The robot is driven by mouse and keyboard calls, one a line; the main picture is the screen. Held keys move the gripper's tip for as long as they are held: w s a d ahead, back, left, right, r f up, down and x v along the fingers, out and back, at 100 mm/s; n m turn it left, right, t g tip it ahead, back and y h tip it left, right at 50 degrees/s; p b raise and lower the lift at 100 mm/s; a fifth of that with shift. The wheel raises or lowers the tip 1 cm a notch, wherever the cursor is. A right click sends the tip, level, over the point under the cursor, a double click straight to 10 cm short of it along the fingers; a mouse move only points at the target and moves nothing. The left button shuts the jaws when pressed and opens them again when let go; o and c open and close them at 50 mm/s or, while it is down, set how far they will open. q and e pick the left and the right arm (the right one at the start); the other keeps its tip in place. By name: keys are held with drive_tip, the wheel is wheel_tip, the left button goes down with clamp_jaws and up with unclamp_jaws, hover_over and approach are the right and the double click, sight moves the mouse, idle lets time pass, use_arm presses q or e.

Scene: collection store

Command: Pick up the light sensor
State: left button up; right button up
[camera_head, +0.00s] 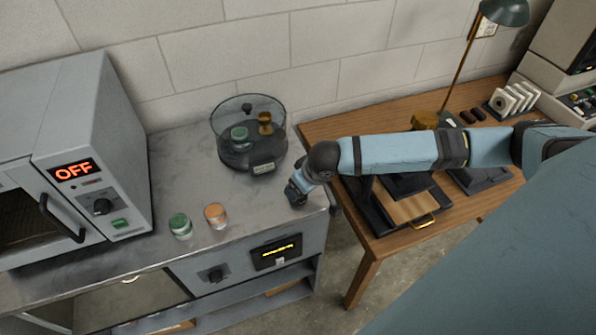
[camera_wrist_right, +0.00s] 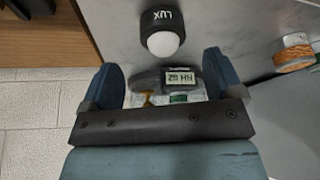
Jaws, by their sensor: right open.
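The light sensor (camera_wrist_right: 160,42) shows in the right wrist view. It is a short black cylinder marked "LUX" with a white dome, on the grey metal bench top. My right gripper (camera_wrist_right: 163,78) is open, with its two blue fingers apart and pointing toward the sensor. The sensor is ahead of the fingertips, roughly centred between them, and not held. In the head view my right gripper (camera_head: 297,192) is low over the bench's right end. I cannot make out the sensor there; the gripper and wrist probably cover it. My left gripper is not in view.
A clear round jar (camera_head: 248,135) with a humidity tag stands behind the gripper. A green-topped tin (camera_head: 180,226) and an orange-topped tin (camera_head: 216,216) stand to its left. An oven (camera_head: 75,160) reading "OFF" fills the left. A wooden table (camera_head: 345,235) is at right.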

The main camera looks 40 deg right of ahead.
drive_tip(key=shift+a+p+x, duration=0.2)
drive_tip(key=shift+p+x, duration=0.3)
drive_tip(key=shift+x, duration=2.2)
drive_tip(key=c, duration=1)
drive_tip(key=shift+r, duration=0.15)
